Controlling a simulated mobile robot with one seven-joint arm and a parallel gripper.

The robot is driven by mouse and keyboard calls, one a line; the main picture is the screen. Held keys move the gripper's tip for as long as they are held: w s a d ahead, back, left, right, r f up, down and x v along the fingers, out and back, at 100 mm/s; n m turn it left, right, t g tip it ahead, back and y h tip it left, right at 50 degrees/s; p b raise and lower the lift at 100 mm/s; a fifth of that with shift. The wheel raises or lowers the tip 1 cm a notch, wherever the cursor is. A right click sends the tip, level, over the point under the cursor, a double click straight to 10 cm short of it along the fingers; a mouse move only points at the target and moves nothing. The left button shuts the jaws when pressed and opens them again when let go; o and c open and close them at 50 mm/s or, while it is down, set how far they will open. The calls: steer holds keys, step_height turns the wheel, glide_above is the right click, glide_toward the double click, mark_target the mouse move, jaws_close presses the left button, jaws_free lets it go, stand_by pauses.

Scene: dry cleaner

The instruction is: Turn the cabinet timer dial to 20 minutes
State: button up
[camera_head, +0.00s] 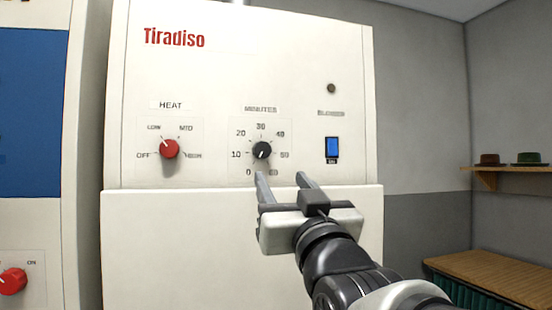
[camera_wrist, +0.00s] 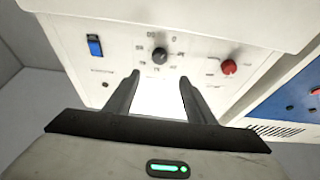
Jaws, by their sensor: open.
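The black timer dial (camera_head: 262,149) sits on the white cabinet front under the label MINUTES, ringed by numbers from 0 to 60. Its small pale pointer mark seems to face down toward 0, but it is too small to be sure. My gripper (camera_head: 280,177) is open and empty, just below and to the right of the dial, apart from it. In the wrist view the picture is upside down; the dial (camera_wrist: 159,56) shows beyond the gap between my open fingertips (camera_wrist: 158,77), with nothing between them.
A red HEAT knob (camera_head: 169,148) is left of the dial, and a blue BLOWER switch (camera_head: 332,147) is right of it. Another machine with a red knob (camera_head: 12,282) stands at left. A shelf (camera_head: 510,168) and a wooden-topped counter (camera_head: 497,272) are at right.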

mark_target(263, 152)
steer(key=p+x, duration=0.2)
steer(key=x, duration=1.2)
steer(key=shift+w, duration=0.4)
steer(key=c, duration=1)
steer(key=shift+a, duration=0.1)
steer(key=shift+c, duration=0.2)
steer(key=shift+m, duration=0.3)
